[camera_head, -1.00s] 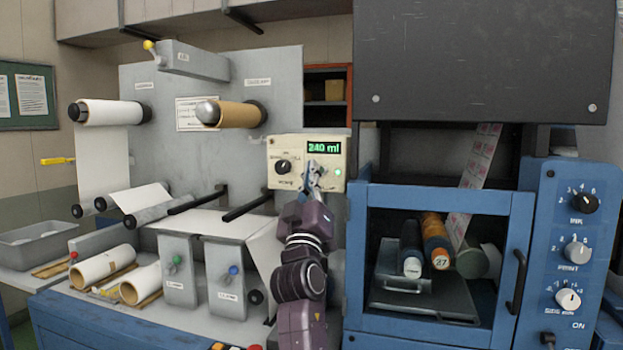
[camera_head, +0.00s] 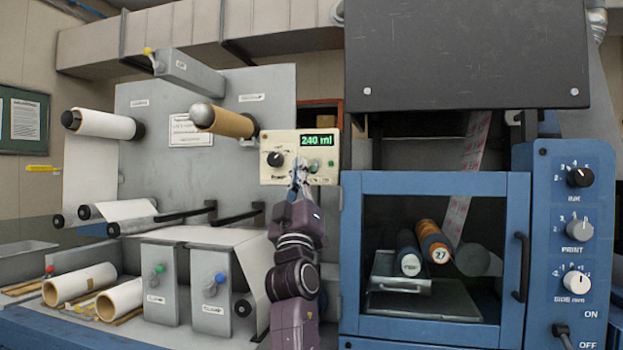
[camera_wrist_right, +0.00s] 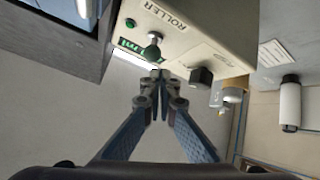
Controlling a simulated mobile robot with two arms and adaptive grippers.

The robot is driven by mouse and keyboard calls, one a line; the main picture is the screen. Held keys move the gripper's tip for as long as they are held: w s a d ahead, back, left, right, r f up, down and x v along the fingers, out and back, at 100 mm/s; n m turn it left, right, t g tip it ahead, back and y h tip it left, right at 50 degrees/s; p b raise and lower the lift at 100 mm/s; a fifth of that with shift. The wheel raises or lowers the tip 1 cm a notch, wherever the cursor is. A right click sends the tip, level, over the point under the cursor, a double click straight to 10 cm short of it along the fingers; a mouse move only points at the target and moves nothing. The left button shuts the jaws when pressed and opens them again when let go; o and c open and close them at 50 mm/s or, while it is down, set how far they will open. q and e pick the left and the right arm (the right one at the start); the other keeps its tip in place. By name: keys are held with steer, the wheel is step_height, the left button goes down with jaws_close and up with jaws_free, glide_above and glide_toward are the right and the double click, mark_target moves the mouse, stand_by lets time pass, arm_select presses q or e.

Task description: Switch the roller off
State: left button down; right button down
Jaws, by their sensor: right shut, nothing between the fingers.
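The cream control box (camera_head: 267,178) has a lit green display (camera_head: 317,141) reading 240 ml and a black knob (camera_head: 275,159). In the right wrist view the box shows upside down, with a ROLLER label, a silver toggle switch (camera_wrist_right: 153,47) and a green lamp (camera_wrist_right: 130,22). The lamp looks dull green in the head view too (camera_head: 333,163). My right gripper (camera_wrist_right: 160,75) is shut and empty, its tips close to the toggle switch. Contact with the switch cannot be told. The gripper (camera_head: 300,170) covers the box's lower middle in the head view. My left gripper is out of view.
A blue cabinet (camera_head: 350,260) with a glass door stands right of my arm, beside a blue panel with INK and PRINT knobs (camera_head: 580,178). Left of my arm are two grey blocks with coloured-tip levers (camera_head: 211,295) and several paper rolls (camera_head: 105,124).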

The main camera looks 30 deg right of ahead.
steer(key=v, duration=1.2)
steer(key=shift+w, duration=0.1)
